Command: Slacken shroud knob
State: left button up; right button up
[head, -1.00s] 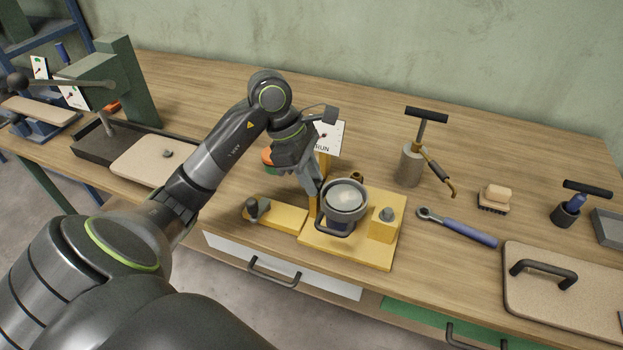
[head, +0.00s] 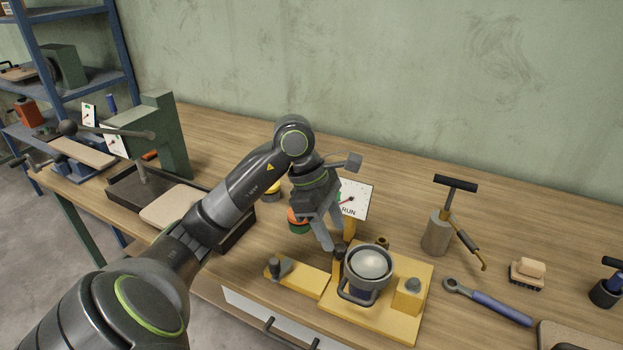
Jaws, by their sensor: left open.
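A yellow fixture (head: 378,323) on the bench holds a round cup-like part (head: 368,265) with a pale domed top and a dark handle. A small brass knob (head: 382,242) shows behind the cup, a grey knob (head: 412,285) sits on a yellow block at its right, and a dark knob (head: 279,267) stands on the yellow arm at its left. I cannot tell which is the shroud knob. My left gripper (head: 335,247) is open and points down just behind and left of the cup. Its fingertips are partly hidden; contact is unclear. My right gripper is not in view.
A RUN sign (head: 355,200) stands close behind the left gripper. A green press (head: 165,140) stands at the left. The back of the bench is mostly clear.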

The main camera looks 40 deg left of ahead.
pick_arm(q)
jog(key=b+v, duration=0.1)
jog(key=v, duration=1.3)
